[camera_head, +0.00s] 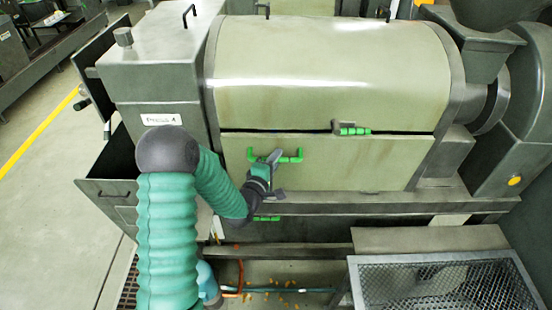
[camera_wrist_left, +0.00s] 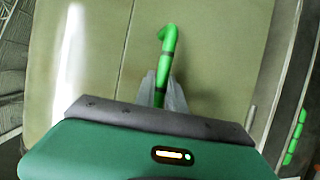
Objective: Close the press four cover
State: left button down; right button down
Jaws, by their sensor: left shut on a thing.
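The press (camera_head: 330,55) is a large olive-green drum housing with a worn label (camera_head: 161,119) that seems to read Press 4. Its cover (camera_head: 340,165) is the lower front panel, nearly upright, with a thin dark gap along its top edge. A green bar handle (camera_head: 296,156) sits on the cover. My left gripper (camera_head: 273,160) is shut on this handle. In the left wrist view, the fingers (camera_wrist_left: 162,88) hold the green handle (camera_wrist_left: 168,45), and its far end sticks out beyond them. My right gripper is not in view.
A latch with a green grip (camera_head: 354,131) sits at the seam right of the handle. Another green handle (camera_head: 266,218) is below the cover. A mesh-topped bin (camera_head: 445,283) stands at the lower right. An open grey door (camera_head: 108,205) juts out at the left.

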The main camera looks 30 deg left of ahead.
pick_arm(q)
jog(key=shift+d+f, duration=0.1)
jog(key=shift+d, duration=0.2)
